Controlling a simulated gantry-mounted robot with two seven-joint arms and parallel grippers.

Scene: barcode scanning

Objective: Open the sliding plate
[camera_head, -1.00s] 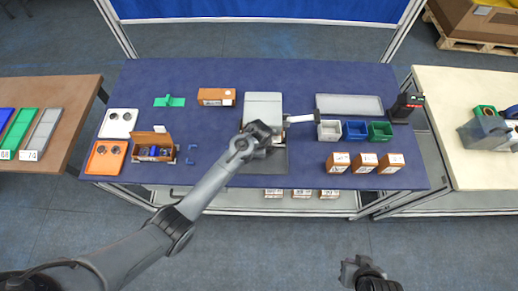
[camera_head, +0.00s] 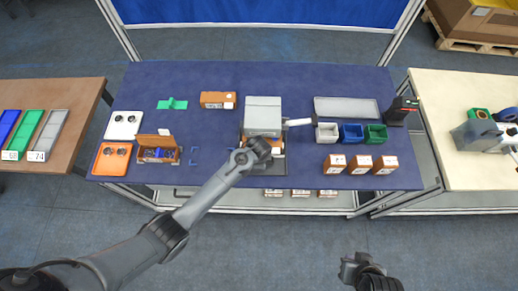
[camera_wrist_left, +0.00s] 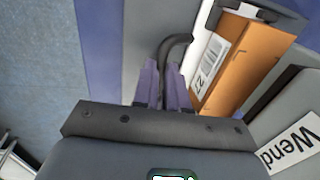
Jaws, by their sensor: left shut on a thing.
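A grey box-shaped station (camera_head: 263,112) stands at the middle of the blue table. My left gripper (camera_head: 262,150) is at its front edge. In the left wrist view the purple fingers (camera_wrist_left: 164,85) are shut on a dark curved handle (camera_wrist_left: 177,42) at a grey plate (camera_wrist_left: 143,35). Beside the plate, a brown carton (camera_wrist_left: 250,62) with a barcode label shows in an opening; its brown side also shows beside my gripper in the head view (camera_head: 278,148). My right gripper (camera_head: 352,268) hangs in front of the table, away from everything; its fingers are too small to judge.
White, blue and green bins (camera_head: 352,132) stand right of the station, with several small brown boxes (camera_head: 361,164) in front. A white arm-like part (camera_head: 299,122) sticks out from the station's right. Orange and white trays (camera_head: 112,159) lie at the left. The front floor is clear.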

